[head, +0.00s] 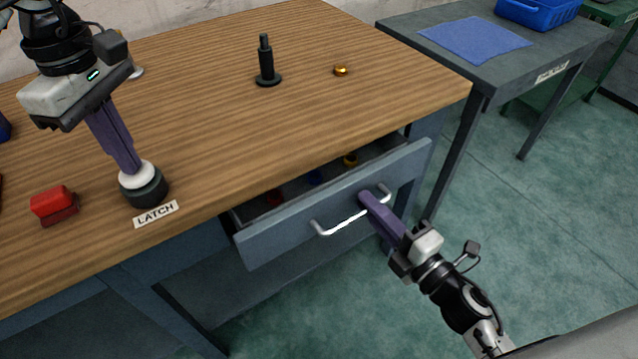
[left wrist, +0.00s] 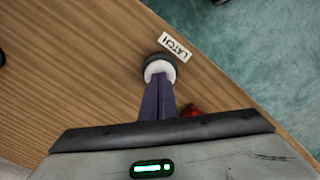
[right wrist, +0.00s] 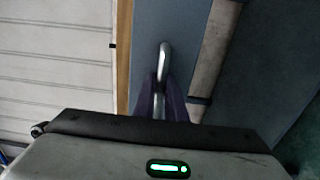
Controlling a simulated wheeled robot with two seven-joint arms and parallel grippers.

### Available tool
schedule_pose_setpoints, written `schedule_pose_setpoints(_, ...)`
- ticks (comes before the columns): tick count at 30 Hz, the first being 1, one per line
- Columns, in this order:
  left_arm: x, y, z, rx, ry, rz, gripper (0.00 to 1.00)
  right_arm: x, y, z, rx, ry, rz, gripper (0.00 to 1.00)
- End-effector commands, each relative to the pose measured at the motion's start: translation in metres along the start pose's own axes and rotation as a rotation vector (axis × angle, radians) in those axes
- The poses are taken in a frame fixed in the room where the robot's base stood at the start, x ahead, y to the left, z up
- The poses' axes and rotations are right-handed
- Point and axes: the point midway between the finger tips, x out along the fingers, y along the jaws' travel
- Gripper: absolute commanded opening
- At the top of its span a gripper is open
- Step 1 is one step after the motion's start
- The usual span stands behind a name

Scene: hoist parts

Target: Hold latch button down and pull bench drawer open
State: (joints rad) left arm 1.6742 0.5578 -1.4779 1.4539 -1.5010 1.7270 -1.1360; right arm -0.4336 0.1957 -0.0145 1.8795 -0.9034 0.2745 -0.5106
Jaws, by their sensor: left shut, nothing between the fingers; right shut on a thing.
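The latch button (head: 138,177) has a white cap on a black round base and stands on the bench top behind a LATCH label (head: 156,214). My left gripper (head: 132,168) is shut and empty, pointing down with its fingertips on the white cap; the left wrist view shows the cap (left wrist: 159,70) at the fingertips. The bench drawer (head: 290,222) is partly open, with several small items inside. My right gripper (head: 368,200) is shut on the right part of the drawer's silver handle (head: 335,228); the handle (right wrist: 163,60) also shows between the fingers in the right wrist view.
A red block (head: 54,203) lies left of the latch button. A black post on a round base (head: 267,62) and a small brass part (head: 340,70) stand farther back on the bench. A grey table (head: 480,60) stands at the right. Green floor in front of the drawer is clear.

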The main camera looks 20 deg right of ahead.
Motion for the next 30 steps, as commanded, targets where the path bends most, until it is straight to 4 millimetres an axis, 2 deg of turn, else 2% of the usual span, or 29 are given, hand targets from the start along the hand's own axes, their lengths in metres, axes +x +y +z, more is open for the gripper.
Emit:
schedule_pose_setpoints(15, 0.003, -0.002, 0.0, 0.001, 0.0, -0.009, 0.0, -0.026, -0.002, 0.0, 0.0, -0.001, -0.003, 0.0)
schedule_pose_setpoints(26, 0.003, -0.002, 0.0, 0.001, 0.0, -0.009, 0.0, -0.029, -0.001, 0.0, 0.0, 0.0, -0.001, 0.0)
schedule_pose_setpoints(27, 0.003, -0.002, 0.0, 0.001, 0.0, -0.009, 0.0, -0.029, -0.001, 0.0, 0.0, 0.0, -0.001, 0.16)
schedule_pose_setpoints(30, 0.003, -0.002, 0.0, 0.001, -0.001, -0.009, 0.0, -0.029, -0.001, 0.0, 0.0, 0.0, -0.001, 0.33)
